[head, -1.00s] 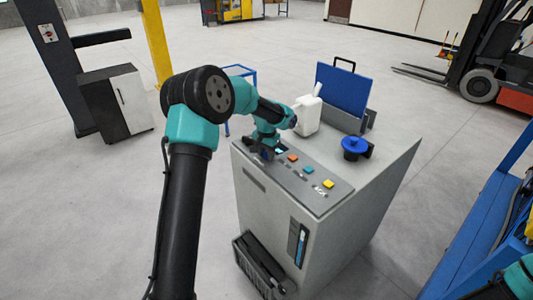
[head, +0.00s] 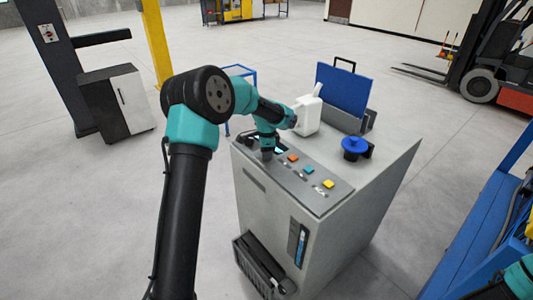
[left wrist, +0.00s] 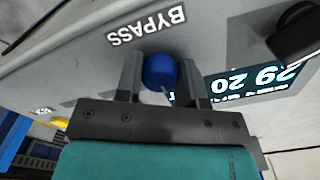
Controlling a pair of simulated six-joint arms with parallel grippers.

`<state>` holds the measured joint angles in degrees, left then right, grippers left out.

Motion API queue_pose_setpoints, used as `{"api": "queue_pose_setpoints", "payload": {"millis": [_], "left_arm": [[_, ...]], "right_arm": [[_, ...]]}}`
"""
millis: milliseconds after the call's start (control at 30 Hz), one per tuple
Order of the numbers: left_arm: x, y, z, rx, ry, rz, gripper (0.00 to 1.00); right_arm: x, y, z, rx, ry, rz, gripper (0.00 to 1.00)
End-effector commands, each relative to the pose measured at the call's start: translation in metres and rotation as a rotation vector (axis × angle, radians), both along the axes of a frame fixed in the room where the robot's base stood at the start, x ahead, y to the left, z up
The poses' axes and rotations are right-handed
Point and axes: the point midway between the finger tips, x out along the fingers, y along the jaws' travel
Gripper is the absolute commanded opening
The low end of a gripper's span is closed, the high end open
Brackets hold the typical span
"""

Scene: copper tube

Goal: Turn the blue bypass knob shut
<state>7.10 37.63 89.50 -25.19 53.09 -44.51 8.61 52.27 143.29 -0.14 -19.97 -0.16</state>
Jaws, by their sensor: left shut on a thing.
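The blue bypass knob (left wrist: 160,72) shows in the left wrist view, just below the word BYPASS (left wrist: 147,26) on the grey panel. My left gripper (left wrist: 160,84) has one finger on each side of it and is shut on it. A thin pale mark shows on the knob's lower side. In the head view my left gripper (head: 267,153) points down at the far left end of the panel (head: 318,205), and it hides the knob there. My right gripper is out of view; only a teal piece of my right arm shows at the lower right corner.
A lit display (left wrist: 240,82) lies beside the knob. Orange (head: 292,157), teal (head: 308,170) and yellow (head: 328,184) buttons run along the panel. A white jug (head: 307,115), a blue board (head: 342,90) and a larger blue cap (head: 354,146) stand on the cabinet top.

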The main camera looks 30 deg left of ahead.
Motion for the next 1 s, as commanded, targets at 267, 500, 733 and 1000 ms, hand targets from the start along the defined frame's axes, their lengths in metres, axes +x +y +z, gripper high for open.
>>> {"api": "queue_pose_setpoints", "payload": {"millis": [267, 500, 733, 1000], "left_arm": [[0.0004, 0.0001, 0.0007, 0.000, -0.002, -0.057, 0.12], [0.0004, 0.0001, 0.0008, 0.000, -0.002, -0.059, 0.12], [0.0004, 0.0000, 0.0007, 0.000, -0.001, -0.059, 0.47], [0.0001, 0.0000, 0.0002, 0.001, -0.001, -0.058, 0.61]], "right_arm": [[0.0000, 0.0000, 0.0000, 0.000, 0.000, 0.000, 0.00], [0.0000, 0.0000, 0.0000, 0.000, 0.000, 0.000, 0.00], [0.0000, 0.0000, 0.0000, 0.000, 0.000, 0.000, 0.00], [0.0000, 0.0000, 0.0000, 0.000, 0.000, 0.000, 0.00]]}}
